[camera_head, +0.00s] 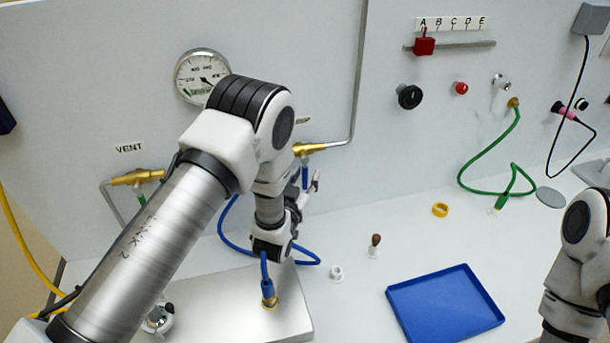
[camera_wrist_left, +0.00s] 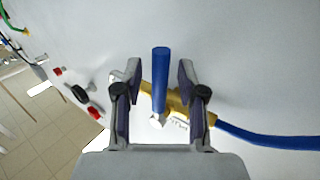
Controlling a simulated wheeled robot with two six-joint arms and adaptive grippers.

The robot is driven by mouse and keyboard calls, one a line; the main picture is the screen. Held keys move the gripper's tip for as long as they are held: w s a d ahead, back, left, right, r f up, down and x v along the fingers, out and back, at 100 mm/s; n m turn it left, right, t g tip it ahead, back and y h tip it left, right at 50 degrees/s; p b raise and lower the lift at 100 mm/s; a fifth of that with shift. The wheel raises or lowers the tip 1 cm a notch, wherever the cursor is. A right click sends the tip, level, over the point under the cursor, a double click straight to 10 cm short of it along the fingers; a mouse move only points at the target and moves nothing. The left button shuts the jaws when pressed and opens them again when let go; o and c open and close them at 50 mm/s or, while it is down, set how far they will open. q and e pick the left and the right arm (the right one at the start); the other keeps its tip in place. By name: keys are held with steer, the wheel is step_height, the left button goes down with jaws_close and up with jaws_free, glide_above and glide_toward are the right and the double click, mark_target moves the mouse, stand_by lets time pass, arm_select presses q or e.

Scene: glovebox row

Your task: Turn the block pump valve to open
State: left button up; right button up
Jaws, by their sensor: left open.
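The pump valve (camera_head: 311,148) is a brass fitting on the back wall, and a label beside it is mostly hidden by my left arm. Its blue lever (camera_head: 305,176) hangs down, crosswise to the body. In the left wrist view, the brass body (camera_wrist_left: 176,103) lies behind the blue lever (camera_wrist_left: 160,82). My left gripper (camera_head: 308,190) is at the wall just below the valve. In the wrist view its two fingers (camera_wrist_left: 159,76) are open, one on each side of the lever, with visible gaps. My right gripper is out of view.
A brass vent valve (camera_head: 135,177) with a green lever is on the wall to the left. A gauge (camera_head: 202,77) hangs above. A blue tray (camera_head: 445,303), a yellow ring (camera_head: 440,209) and a brown-topped stopper (camera_head: 375,243) are on the worktop. A blue hose (camera_wrist_left: 265,138) leaves the valve.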

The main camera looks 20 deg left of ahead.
arm_select(q)
steer(key=shift+s, duration=0.1)
jaws_close()
steer(key=shift+d+f+b, duration=0.1)
steer(key=shift+f+b, duration=0.05)
steer(key=shift+b, duration=0.35)
steer(key=d+n+t+b, duration=0.1)
steer(key=n+b, duration=0.1)
steer(key=b, duration=0.1)
steer(key=w+r+n+t+y+b, duration=0.1)
steer(key=n+b, duration=0.1)
steer(key=b, duration=0.1)
steer(key=w+d+n+t+b, duration=0.1)
steer(key=n+b, duration=0.2)
steer(key=shift+d+r+t+y, duration=0.2)
steer(key=shift+d+t+y, duration=0.1)
steer(key=shift+t+y, duration=0.1)
